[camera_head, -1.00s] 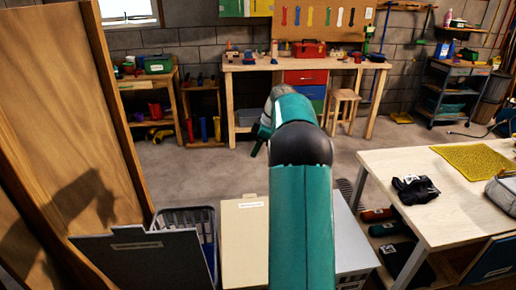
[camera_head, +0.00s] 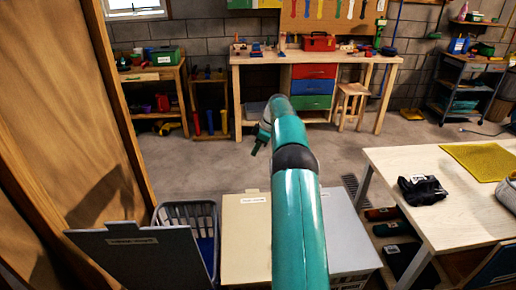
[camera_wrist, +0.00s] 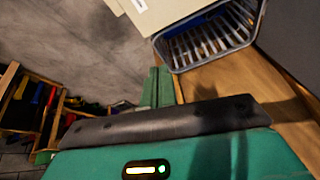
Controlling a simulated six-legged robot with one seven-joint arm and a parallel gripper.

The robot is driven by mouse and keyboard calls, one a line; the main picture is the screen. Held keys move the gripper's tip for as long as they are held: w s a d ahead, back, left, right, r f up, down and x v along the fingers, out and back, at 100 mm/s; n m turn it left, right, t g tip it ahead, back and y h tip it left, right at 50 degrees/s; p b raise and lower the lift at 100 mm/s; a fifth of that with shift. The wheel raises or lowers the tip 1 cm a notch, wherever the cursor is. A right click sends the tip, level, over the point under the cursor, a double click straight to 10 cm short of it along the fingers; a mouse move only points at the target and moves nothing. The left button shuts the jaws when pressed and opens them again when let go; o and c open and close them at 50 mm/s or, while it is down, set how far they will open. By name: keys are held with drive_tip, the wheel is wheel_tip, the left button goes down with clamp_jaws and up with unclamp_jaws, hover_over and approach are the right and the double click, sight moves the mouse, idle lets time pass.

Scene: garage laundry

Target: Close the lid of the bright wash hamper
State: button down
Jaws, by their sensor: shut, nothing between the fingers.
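Three hampers stand in a row at the bottom of the head view. The left one is a grey slatted basket (camera_head: 187,212) with blue inside, and its dark grey lid (camera_head: 140,258) stands open on the left side. The middle one has a cream lid (camera_head: 246,235), shut. The right one has a light grey lid (camera_head: 345,235), shut. Their labels are too small to read. My gripper (camera_head: 256,142) is shut and empty, beyond the hampers and above the floor. In the wrist view my gripper (camera_wrist: 158,82) points toward the open basket (camera_wrist: 210,38), apart from it.
A tall wooden panel (camera_head: 110,120) stands close on the left beside the open lid. A workbench (camera_head: 310,60) lines the back wall. The middle floor is clear.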

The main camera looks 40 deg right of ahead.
drive_tip(key=shift+w+f, duration=0.15)
drive_tip(key=v, duration=0.7)
drive_tip(key=shift+r, duration=0.3)
